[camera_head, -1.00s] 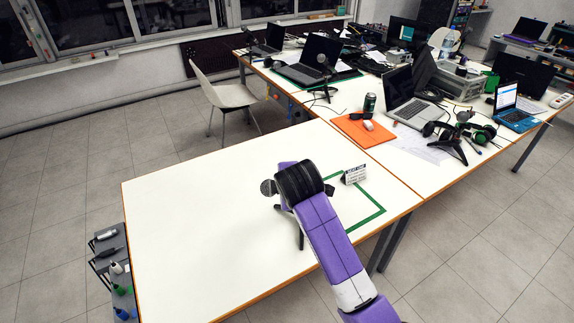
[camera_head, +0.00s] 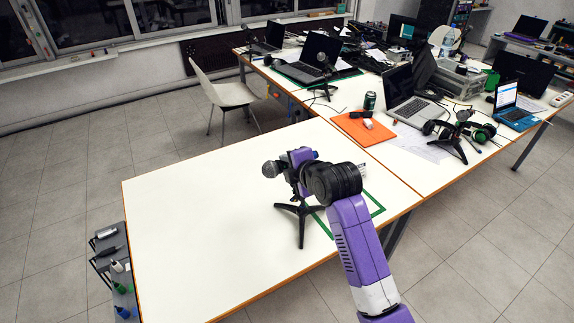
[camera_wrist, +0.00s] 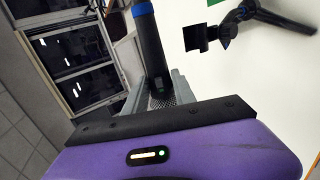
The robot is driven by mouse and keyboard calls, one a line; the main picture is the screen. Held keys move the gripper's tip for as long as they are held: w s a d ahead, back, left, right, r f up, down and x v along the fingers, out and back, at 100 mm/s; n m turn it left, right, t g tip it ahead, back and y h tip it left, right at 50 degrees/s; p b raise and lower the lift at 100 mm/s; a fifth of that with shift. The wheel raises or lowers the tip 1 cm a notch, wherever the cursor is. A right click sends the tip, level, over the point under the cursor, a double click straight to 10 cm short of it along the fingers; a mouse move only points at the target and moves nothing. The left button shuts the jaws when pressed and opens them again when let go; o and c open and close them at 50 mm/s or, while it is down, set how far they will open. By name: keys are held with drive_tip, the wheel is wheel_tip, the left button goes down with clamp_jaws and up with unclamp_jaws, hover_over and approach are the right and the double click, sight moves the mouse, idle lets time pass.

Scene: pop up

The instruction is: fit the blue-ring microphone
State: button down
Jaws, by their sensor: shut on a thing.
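My gripper (camera_head: 297,172) is shut on the dark blue-ring microphone (camera_wrist: 150,50), which it holds above the white table (camera_head: 190,220). The blue ring is at the far end of its body in the wrist view. In the head view, its round grey head (camera_head: 270,169) sticks out left of my gripper and a bit of blue shows to the right. A black tripod stand (camera_head: 300,215) stands on the table just below my gripper. In the wrist view the stand's clip (camera_wrist: 201,38) looks empty and is apart from the microphone.
A green tape outline (camera_head: 375,207) lies on the table, and a small sign is mostly hidden behind my wrist. A grey rack (camera_head: 110,255) with bottles stands off the left edge. The back table holds laptops, an orange folder (camera_head: 362,129) and headphones. The table's left half is clear.

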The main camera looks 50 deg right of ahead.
drive_tip(key=shift+f+b, duration=1.5)
drive_tip(key=shift+f, duration=0.85)
drive_tip(key=shift+f, duration=0.15)
drive_tip(key=shift+f, duration=0.35)
drive_tip(key=shift+f+b, duration=0.65)
drive_tip(key=shift+f, duration=0.5)
drive_tip(key=c, duration=0.9)
unclamp_jaws()
drive_tip(key=shift+c, duration=0.2)
drive_tip(key=v, duration=0.7)
drive_tip(key=shift+s+r+b, duration=0.2)
drive_tip(key=shift+s+b, duration=0.15)
drive_tip(key=shift+a, duration=0.15)
